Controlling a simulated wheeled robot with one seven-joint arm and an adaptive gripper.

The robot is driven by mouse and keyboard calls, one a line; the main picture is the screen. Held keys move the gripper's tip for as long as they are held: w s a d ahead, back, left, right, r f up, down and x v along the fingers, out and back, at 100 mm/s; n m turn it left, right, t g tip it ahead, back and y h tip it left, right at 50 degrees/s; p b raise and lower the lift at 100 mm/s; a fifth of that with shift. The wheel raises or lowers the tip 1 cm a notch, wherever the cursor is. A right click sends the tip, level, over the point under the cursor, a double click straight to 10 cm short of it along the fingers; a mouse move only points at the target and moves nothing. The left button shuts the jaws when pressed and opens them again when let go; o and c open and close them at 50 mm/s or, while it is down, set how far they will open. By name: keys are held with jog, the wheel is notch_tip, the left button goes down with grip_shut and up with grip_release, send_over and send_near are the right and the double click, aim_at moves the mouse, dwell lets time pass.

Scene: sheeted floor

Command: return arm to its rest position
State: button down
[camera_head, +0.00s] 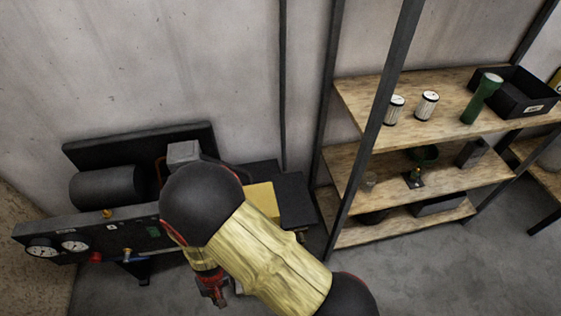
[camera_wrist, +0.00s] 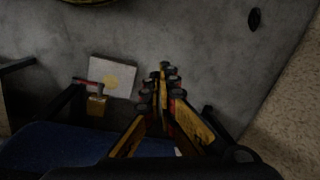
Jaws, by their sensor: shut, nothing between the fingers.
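My arm bends across the lower middle of the head view, with dark round joints and a yellowish link. My gripper (camera_wrist: 166,78) is shut in the wrist view, its yellow and black fingers together with nothing between them. It points over the grey floor. In the head view a red and dark part at the arm's end (camera_head: 212,286) hangs low in front of the black machine, and the fingertips are not clear there.
A black machine with a tank (camera_head: 105,187) and gauges (camera_head: 75,245) stands left, close behind my arm. A shelf rack (camera_head: 425,180) holds cans (camera_head: 426,105), a green flashlight (camera_head: 482,98) and a black bin (camera_head: 514,92). A pale square (camera_wrist: 112,77) lies beside the gripper.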

jog(key=w+d+r, duration=0.1)
jog(key=d+r, duration=0.3)
jog(key=r, duration=0.4)
jog(key=w+d+r+g, duration=0.15)
jog(key=d+r, duration=0.25)
jog(key=r, duration=0.4)
jog(key=w+d+r+t, duration=0.15)
jog(key=d+r, duration=0.25)
jog(key=r, duration=0.4)
jog(key=d+r+m+t+h+p, duration=0.1)
jog(key=d+r+m+t, duration=0.5)
jog(key=d+r, duration=2.2)
jog(key=shift+d+m+t+p, duration=0.35)
jog(key=shift+d+p, duration=0.2)
jog(key=shift+p, duration=0.25)
jog(key=shift+a, duration=0.1)
